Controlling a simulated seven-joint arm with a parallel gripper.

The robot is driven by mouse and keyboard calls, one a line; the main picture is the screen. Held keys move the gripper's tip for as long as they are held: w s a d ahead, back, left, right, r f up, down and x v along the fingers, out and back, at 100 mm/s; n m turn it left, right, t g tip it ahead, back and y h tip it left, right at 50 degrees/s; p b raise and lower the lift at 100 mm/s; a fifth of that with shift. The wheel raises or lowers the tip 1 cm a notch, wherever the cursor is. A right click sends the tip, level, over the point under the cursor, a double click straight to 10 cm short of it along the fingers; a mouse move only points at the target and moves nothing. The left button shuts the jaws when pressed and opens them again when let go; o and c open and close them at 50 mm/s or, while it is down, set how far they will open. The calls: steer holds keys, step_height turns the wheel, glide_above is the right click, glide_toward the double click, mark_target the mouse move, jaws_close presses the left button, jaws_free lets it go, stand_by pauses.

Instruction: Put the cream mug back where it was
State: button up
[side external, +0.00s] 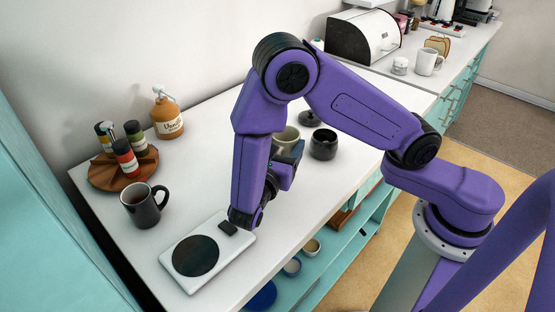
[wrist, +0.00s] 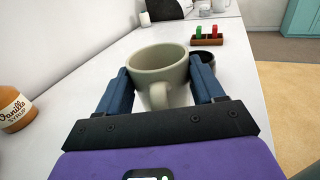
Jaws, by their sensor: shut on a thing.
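The cream mug (wrist: 158,68) is upright between the two blue fingers of my gripper (wrist: 160,85) in the wrist view, with its handle toward the camera. The fingers are shut on its sides. In the side view the cream mug (side external: 286,139) shows only partly behind my purple arm, near the middle of the white counter (side external: 215,135). My gripper (side external: 288,158) is also partly hidden there. I cannot tell whether the mug's base touches the counter.
A dark pot (side external: 323,145) and a dark lidded item (side external: 310,118) stand close beyond the mug. A black mug (side external: 145,205), a scale with a round dark plate (side external: 180,268), a spice rack (side external: 122,172) and a syrup bottle (side external: 167,120) stand toward the left. The counter's front edge is near.

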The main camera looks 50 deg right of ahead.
steer(key=shift+w+a+f, duration=0.1)
steer(key=shift+w+f, duration=0.3)
steer(key=shift+f, duration=0.1)
steer(key=shift+w+a+f, duration=0.1)
steer(key=shift+w+f, duration=0.1)
steer(key=shift+f, duration=1.6)
steer(key=o, duration=1.2)
steer(key=shift+f, duration=0.15)
